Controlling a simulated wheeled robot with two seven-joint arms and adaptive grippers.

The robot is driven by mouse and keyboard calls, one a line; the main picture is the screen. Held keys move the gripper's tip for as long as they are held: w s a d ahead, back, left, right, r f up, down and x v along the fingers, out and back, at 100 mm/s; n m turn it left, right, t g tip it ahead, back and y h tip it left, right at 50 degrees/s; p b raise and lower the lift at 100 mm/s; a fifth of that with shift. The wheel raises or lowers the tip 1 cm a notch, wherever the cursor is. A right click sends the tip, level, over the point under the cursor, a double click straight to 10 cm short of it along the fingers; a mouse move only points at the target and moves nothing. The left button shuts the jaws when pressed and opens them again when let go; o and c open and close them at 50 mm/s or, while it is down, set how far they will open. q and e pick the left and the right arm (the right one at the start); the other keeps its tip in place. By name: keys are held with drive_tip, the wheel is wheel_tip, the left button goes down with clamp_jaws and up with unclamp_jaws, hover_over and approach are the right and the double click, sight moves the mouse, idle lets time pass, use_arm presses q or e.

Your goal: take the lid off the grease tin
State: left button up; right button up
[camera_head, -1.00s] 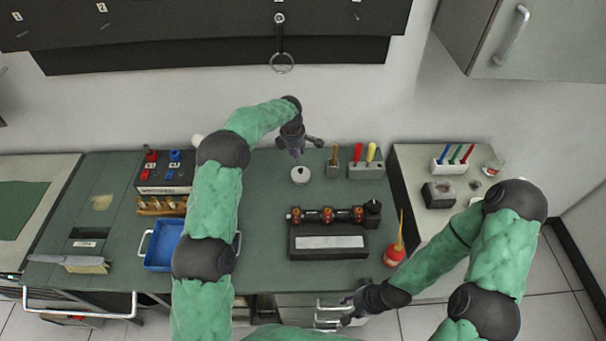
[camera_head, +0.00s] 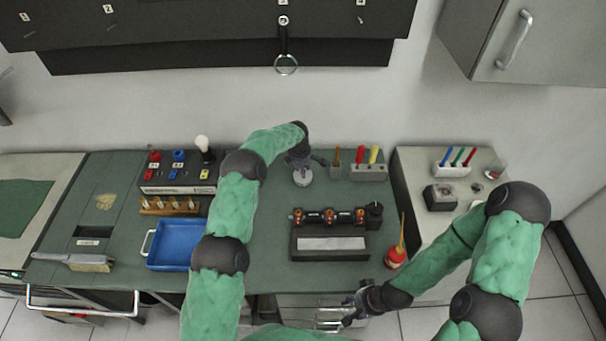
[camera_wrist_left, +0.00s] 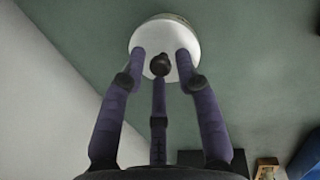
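The grease tin (camera_head: 303,179) is a small round white tin on the green bench, below my left gripper (camera_head: 304,162). In the left wrist view its white lid (camera_wrist_left: 186,38) is on, with a dark round knob (camera_wrist_left: 160,65) in the middle. Whether any fingertip touches the lid is unclear. My right gripper (camera_head: 347,312) is open and empty, low in front of the bench's front edge.
A pot with a brown handle (camera_head: 336,168) and a block of coloured-handled tools (camera_head: 368,170) stand close right of the tin. A dark device with amber parts (camera_head: 328,234) lies in front. A blue tray (camera_head: 175,244) and a switch box (camera_head: 178,178) are left.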

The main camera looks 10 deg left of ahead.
use_arm(q)
drive_tip(key=shift+f, duration=0.35)
clamp_jaws()
drive_tip(key=shift+r, duration=0.1)
